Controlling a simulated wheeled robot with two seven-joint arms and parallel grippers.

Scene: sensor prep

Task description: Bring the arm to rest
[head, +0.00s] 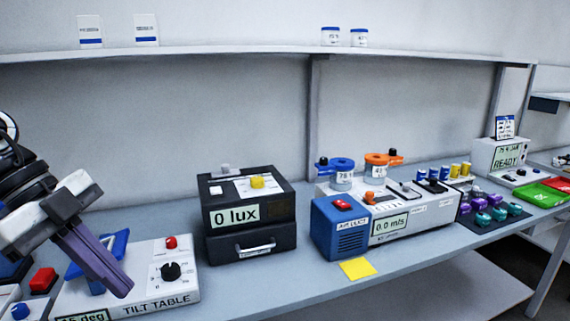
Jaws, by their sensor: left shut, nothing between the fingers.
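My left gripper (118,280) comes in from the left edge in the head view. Its purple-grey fingers are together, with nothing seen between them. They point down and to the right, in front of the tilt table box (182,290), and hide part of its top. A blue plate (119,245) stands partly behind the fingers. I cannot tell whether the fingers touch the box or the plate. My right gripper is not in the picture.
A black lux box (275,222) stands to the right of the tilt table. Further right are a blue air duct unit (335,228), a yellow card (358,268), purple and teal parts on a dark mat (510,227), and green and red trays (540,196). A shelf (230,51) runs above.

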